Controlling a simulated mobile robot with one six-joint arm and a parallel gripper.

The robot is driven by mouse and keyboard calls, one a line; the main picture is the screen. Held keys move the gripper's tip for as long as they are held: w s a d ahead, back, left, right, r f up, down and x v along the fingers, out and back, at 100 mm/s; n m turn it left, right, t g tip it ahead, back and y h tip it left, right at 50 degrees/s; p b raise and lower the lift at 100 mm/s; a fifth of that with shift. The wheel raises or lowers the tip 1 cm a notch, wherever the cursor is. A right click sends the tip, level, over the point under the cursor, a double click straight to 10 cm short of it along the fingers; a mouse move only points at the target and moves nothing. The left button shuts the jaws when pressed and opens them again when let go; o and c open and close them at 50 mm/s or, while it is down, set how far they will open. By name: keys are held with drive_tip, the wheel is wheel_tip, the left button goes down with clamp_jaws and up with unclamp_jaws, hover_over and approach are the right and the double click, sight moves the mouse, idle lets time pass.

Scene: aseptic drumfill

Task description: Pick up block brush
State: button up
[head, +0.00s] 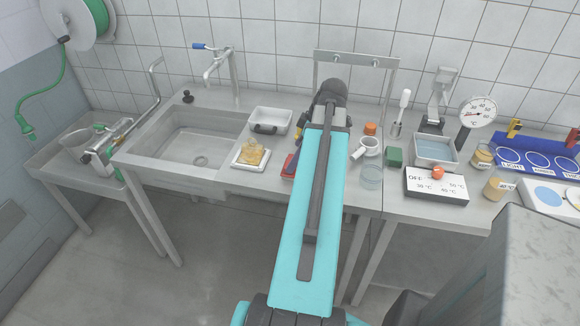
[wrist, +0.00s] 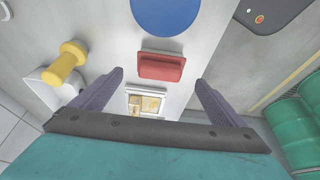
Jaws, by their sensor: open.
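A red block (wrist: 160,66), which looks like the block brush, lies on the steel worktop in the wrist view. Its bristles cannot be made out. In the head view only a small red part (head: 289,165) shows beside my arm, which hides the rest. My gripper (wrist: 160,80) is open and empty, its two dark purple fingers spread to the left and right of the red block in the picture. The block appears apart from the fingers. The head view does not show my fingertips clearly.
A blue disc (wrist: 166,14) lies just beyond the block, and a yellow knobbed piece (wrist: 65,62) is to the left. A white tray with a yellowish item (head: 251,153) stands by the sink (head: 190,135). To the right are a green block (head: 394,157) and a glass (head: 372,176).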

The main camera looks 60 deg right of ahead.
sight(285, 176)
drive_tip(key=shift+w+f, duration=0.1)
drive_tip(key=shift+f, duration=0.15)
drive_tip(key=shift+a+f, duration=0.1)
drive_tip(key=shift+p+x, duration=1)
drive_tip(key=shift+x, duration=1.5)
drive_tip(key=shift+c, duration=0.5)
drive_tip(key=c, duration=1)
